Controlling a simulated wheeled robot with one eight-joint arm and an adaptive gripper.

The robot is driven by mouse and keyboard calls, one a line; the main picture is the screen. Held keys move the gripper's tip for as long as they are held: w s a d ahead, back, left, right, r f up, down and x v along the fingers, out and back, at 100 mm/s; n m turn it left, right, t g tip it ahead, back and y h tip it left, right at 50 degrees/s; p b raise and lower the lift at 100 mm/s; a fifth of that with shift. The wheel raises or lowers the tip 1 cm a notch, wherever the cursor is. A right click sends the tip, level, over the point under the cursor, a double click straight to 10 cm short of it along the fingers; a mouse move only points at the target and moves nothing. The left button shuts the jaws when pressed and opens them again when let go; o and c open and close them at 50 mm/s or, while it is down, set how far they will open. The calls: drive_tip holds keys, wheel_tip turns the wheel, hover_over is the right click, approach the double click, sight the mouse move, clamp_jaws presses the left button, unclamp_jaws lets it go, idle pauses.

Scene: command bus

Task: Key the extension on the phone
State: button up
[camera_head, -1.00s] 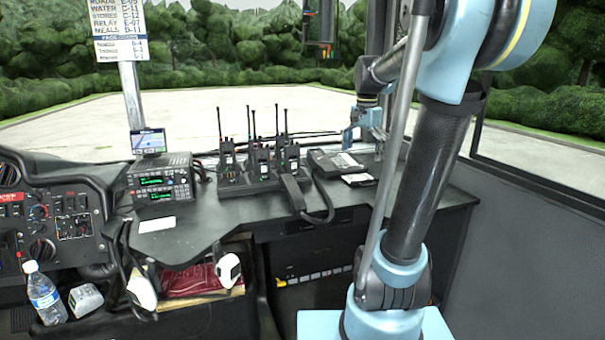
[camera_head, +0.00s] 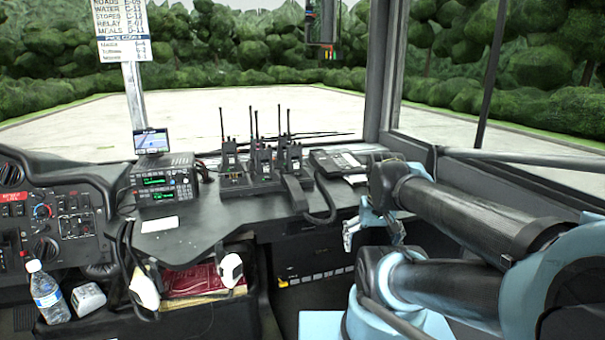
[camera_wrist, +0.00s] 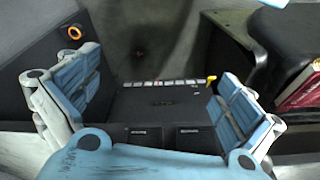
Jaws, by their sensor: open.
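The desk phone (camera_head: 335,160) is a dark, flat unit on the right part of the black counter in the head view. A black handset (camera_head: 297,194) lies at its left, and a cord loops down over the counter's front edge. The keys are too small to read. My gripper (camera_head: 348,238) is in front of the counter's front edge, below and apart from the phone. In the wrist view my gripper (camera_wrist: 157,88) is open with blue pads and nothing between them. The phone does not show in the wrist view.
Several handheld radios stand in a charger (camera_head: 250,184) left of the phone. A radio set (camera_head: 163,181) with a small screen (camera_head: 151,141) is further left. A printed list (camera_head: 119,32) hangs on a post. A bottle (camera_head: 46,293) stands lower left. Windows bound the counter.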

drive_tip(key=shift+s+f, duration=0.35)
drive_tip(key=shift+f, duration=0.2)
drive_tip(key=w+d+r+m+g, duration=0.1)
drive_tip(key=w+r+m, duration=0.2)
drive_tip(key=w+r, duration=0.65)
drive_tip(key=w+d+r+m, duration=0.1)
drive_tip(key=w+r+m, duration=0.2)
drive_tip(key=w+r, duration=0.7)
drive_tip(key=w+d+r+m+g, duration=0.1)
drive_tip(key=w+d+r+m, duration=0.25)
drive_tip(key=w+r, duration=0.6)
drive_tip(key=w+d+r+m, duration=0.3)
drive_tip(key=w+r+m, duration=0.2)
drive_tip(key=w+r, duration=0.4)
wheel_tip(320, 180, down, 9)
drive_tip(key=shift+s+f, duration=0.15)
drive_tip(key=shift+s, duration=0.15)
